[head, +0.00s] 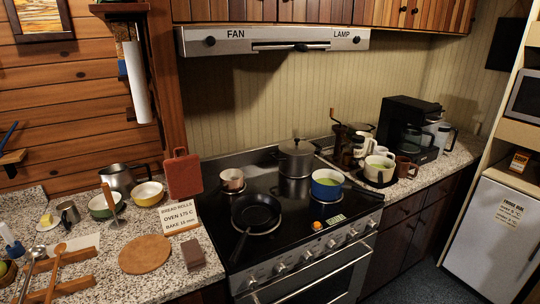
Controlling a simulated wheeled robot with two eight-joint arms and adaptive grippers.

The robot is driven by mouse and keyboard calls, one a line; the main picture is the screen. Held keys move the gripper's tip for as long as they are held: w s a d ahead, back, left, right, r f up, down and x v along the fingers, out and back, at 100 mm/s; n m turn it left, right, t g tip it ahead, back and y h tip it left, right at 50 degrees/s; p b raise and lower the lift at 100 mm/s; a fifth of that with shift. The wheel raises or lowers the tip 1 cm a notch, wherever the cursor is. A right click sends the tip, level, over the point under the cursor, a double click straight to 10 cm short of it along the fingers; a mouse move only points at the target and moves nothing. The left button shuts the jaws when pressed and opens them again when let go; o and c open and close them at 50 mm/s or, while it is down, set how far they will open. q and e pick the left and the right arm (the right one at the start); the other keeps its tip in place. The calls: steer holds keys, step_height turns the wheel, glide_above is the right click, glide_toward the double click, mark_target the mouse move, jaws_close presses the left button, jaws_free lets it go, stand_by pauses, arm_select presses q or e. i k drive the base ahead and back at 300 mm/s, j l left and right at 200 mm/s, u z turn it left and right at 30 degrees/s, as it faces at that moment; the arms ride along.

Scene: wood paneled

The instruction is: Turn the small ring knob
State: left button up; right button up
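The black-topped stove (285,222) stands in the middle, with a row of several pale round knobs along its sloping front panel. One knob is near the left end (252,282), one is near the middle (307,256), and one is toward the right end (353,232). Their markings are too small to read, so I cannot tell which one belongs to the small ring or how any is turned. A small saucepan (232,179), a black skillet (257,211), a lidded pot (296,160) and a blue pot (325,188) stand on the top. Neither gripper is in view.
An oven handle (315,281) runs below the knobs. A small orange item (316,225) and a label (336,219) sit near the stove's front edge. The left counter holds bowls, a round board (145,254) and a recipe card (180,215). The floor (425,270) at right looks clear.

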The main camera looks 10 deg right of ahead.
mark_target(372, 224)
steer(key=z, duration=1.3)
steer(key=i+l, duration=0.35)
steer(key=i+l+u, duration=0.1)
steer(key=i+l, duration=0.3)
steer(key=l, duration=0.15)
steer(key=i+l, duration=0.35)
steer(key=l, duration=0.15)
